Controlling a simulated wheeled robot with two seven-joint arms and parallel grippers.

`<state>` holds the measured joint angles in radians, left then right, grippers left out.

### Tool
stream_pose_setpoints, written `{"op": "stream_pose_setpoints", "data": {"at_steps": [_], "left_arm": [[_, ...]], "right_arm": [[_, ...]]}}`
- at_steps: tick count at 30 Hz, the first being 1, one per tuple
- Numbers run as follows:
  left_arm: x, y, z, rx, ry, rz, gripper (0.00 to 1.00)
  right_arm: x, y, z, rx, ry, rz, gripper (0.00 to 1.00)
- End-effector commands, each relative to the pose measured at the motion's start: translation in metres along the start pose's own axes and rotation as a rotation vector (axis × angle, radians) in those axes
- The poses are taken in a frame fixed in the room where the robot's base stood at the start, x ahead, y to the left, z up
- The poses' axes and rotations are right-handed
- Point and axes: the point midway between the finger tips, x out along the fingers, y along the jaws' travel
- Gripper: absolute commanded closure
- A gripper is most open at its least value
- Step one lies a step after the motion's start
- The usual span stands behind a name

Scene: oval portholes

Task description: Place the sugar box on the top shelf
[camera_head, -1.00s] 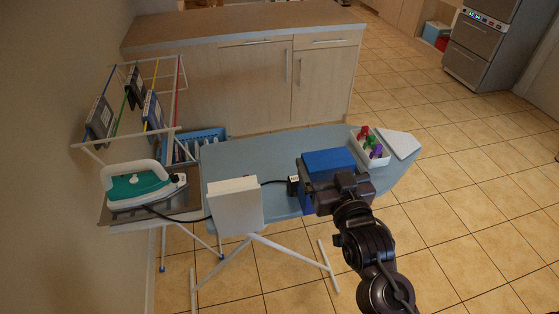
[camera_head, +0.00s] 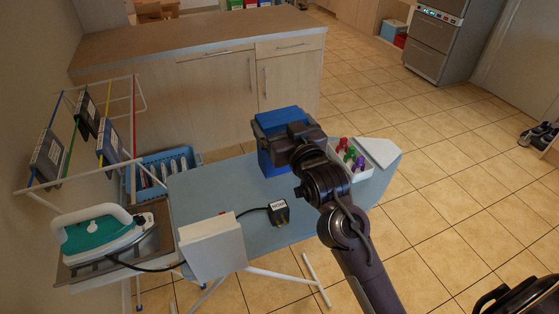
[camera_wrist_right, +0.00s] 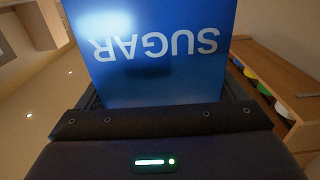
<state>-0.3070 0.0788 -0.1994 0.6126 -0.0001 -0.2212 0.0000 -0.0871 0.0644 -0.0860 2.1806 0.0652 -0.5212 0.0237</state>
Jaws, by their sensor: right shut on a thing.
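The blue sugar box (camera_head: 279,116) is upright in my right gripper (camera_head: 284,132), above the far side of the ironing board (camera_head: 205,190). In the right wrist view, the box (camera_wrist_right: 155,80) stands between the fingers with its word SUGAR upside down. The right gripper is shut on it and hides part of it in the head view. Whether its bottom clears the board is hard to tell. My left gripper is not in view. I cannot tell which surface is the top shelf.
An iron (camera_head: 100,232), a white box (camera_head: 212,248) and a black plug (camera_head: 278,212) are at the board's left and middle. A white tray of colored items (camera_head: 348,160) is right of the arm. A wooden counter (camera_head: 190,45) stands behind; a drying rack (camera_head: 92,130) is left.

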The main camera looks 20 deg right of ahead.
Motion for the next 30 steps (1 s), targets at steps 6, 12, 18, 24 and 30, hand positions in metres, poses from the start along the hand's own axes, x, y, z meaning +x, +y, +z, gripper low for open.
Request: {"op": "stream_pose_setpoints", "data": {"at_steps": [6,12,18,24,30], "left_arm": [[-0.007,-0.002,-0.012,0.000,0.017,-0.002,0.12],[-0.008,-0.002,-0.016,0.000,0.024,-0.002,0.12],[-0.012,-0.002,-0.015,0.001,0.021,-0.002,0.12],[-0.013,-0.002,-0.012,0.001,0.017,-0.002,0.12],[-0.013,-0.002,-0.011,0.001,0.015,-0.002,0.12]], "right_arm": [[0.000,0.000,0.047,0.000,0.003,0.000,0.71],[0.001,0.000,0.065,0.001,0.006,0.000,0.71],[0.000,0.000,0.091,0.001,0.002,0.000,0.71],[0.000,0.000,0.108,0.001,0.007,0.000,0.71],[0.000,0.000,0.108,0.001,0.008,0.000,0.71]]}}
